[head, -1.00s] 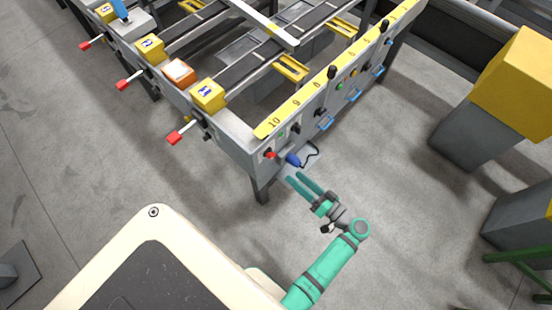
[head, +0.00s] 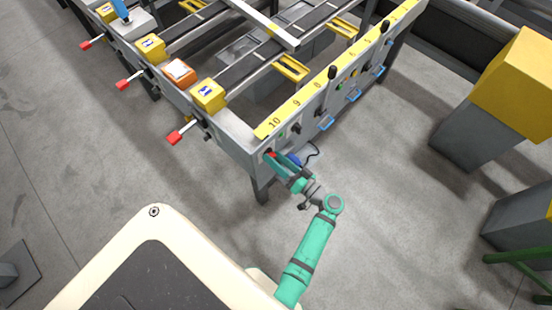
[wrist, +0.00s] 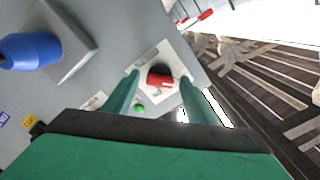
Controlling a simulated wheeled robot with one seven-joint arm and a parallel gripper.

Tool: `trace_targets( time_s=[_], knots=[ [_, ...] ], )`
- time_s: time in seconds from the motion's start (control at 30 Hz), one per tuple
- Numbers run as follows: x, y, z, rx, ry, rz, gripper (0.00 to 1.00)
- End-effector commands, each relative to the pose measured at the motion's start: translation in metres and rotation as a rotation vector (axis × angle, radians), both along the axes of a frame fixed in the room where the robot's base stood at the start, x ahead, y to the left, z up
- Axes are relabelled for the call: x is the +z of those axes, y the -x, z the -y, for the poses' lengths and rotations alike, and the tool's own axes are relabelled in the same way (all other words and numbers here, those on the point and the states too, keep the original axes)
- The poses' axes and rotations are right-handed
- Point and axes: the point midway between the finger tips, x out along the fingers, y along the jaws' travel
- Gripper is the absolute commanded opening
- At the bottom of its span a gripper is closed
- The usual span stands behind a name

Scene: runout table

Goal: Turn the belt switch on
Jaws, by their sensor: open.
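The belt switch (wrist: 160,80) is a red knob on a white plate on the table's grey end panel. In the wrist view it sits between the two green fingers of my gripper (wrist: 155,92), which are open on either side of it. I cannot tell whether they touch it. A small green light or button (wrist: 139,107) is beside the knob. In the head view my gripper (head: 275,160) is at the panel near the table's corner and mostly covers the red knob.
A blue plug (wrist: 30,50) juts from the panel beside the switch; in the head view its cable hangs below. Red-tipped levers (head: 180,134) stick out on the table's left side. Blue handles (head: 326,123) line the right side.

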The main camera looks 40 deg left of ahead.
Motion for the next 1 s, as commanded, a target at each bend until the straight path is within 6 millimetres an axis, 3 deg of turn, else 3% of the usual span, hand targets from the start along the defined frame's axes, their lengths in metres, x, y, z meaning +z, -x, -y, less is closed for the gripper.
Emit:
trace_targets(
  time_s=[0.23,0.4,0.73,1.0],
  knots=[
    [0.0001,-0.0001,-0.0004,0.0,0.0,0.0,0.49],
    [0.0001,-0.0001,-0.0003,0.0,0.0,0.0,0.1],
    [-0.0001,-0.0002,-0.0003,-0.001,-0.003,-0.032,0.1],
    [0.0,-0.0005,0.0005,-0.002,-0.015,-0.183,0.1]
  ],
)
